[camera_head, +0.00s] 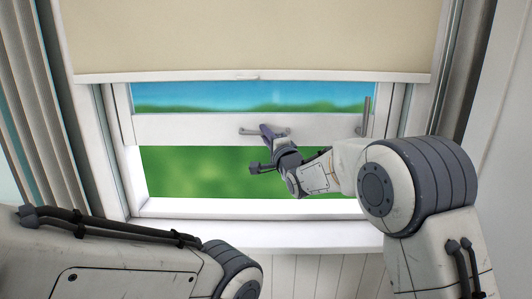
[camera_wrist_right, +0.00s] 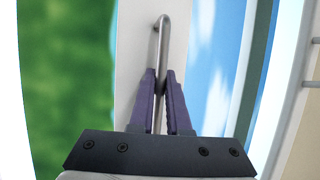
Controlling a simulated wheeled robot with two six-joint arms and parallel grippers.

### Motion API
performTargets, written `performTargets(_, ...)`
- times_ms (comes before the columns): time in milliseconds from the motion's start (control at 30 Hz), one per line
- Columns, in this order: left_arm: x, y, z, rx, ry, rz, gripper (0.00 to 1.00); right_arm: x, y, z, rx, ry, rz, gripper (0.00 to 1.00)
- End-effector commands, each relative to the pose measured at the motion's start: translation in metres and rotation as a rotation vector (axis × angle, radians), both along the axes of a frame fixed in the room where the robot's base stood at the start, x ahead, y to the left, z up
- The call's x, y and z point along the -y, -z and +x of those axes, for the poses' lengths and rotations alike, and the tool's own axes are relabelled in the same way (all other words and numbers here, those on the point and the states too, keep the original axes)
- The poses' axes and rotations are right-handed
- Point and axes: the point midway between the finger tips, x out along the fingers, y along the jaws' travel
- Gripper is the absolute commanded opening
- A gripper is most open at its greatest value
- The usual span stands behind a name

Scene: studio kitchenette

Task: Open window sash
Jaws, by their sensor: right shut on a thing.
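The window sash (camera_head: 190,128) is white, with its bottom rail well above the lower window frame. Green outdoors shows in the gap below the rail. A metal bar handle (camera_head: 248,131) is fixed to the rail. My right gripper (camera_head: 267,132) is at this handle, its purple fingers closed around the bar. In the right wrist view the handle (camera_wrist_right: 160,30) runs between the fingertips of the right gripper (camera_wrist_right: 160,73), in front of the white rail (camera_wrist_right: 135,50). The fingers hide part of the handle. My left arm shows at lower left, but its gripper is out of view.
A beige roller blind (camera_head: 250,35) covers the upper window, its bottom bar above the sash rail. A vertical metal handle (camera_head: 366,117) is at the right. The white sill (camera_head: 300,236) runs below the frame. A grey curtain (camera_head: 30,90) hangs at left.

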Motion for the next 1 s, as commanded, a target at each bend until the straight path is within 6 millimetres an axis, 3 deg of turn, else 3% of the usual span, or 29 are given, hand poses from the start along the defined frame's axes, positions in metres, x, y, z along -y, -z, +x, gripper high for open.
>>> performTargets(33, 0.000, -0.008, 0.000, 0.000, 0.000, 0.000, 0.50, 0.001, -0.019, 0.000, 0.008, 0.001, 0.004, 0.00)
performTargets(233, 0.000, -0.015, 0.000, 0.000, 0.000, 0.000, 0.50, 0.001, -0.040, 0.000, 0.005, 0.002, 0.003, 0.00)
performTargets(733, 0.000, -0.017, 0.000, 0.000, 0.000, 0.000, 0.50, 0.001, -0.046, 0.000, 0.003, 0.001, 0.002, 0.00)
performTargets(767, 0.000, -0.017, 0.000, 0.000, 0.000, 0.000, 0.50, 0.001, -0.046, 0.000, 0.003, 0.001, 0.002, 0.23)
performTargets(800, 0.000, -0.017, 0.000, 0.000, 0.000, 0.000, 0.50, 0.001, -0.045, 0.000, 0.003, 0.001, 0.002, 0.38)
performTargets(833, 0.000, -0.017, 0.000, 0.000, 0.000, 0.000, 0.50, 0.001, -0.045, 0.000, 0.003, 0.001, 0.002, 0.45)
performTargets(1000, 0.000, -0.017, 0.000, 0.000, 0.000, 0.000, 0.50, 0.001, -0.044, 0.000, 0.000, 0.001, 0.000, 0.45)
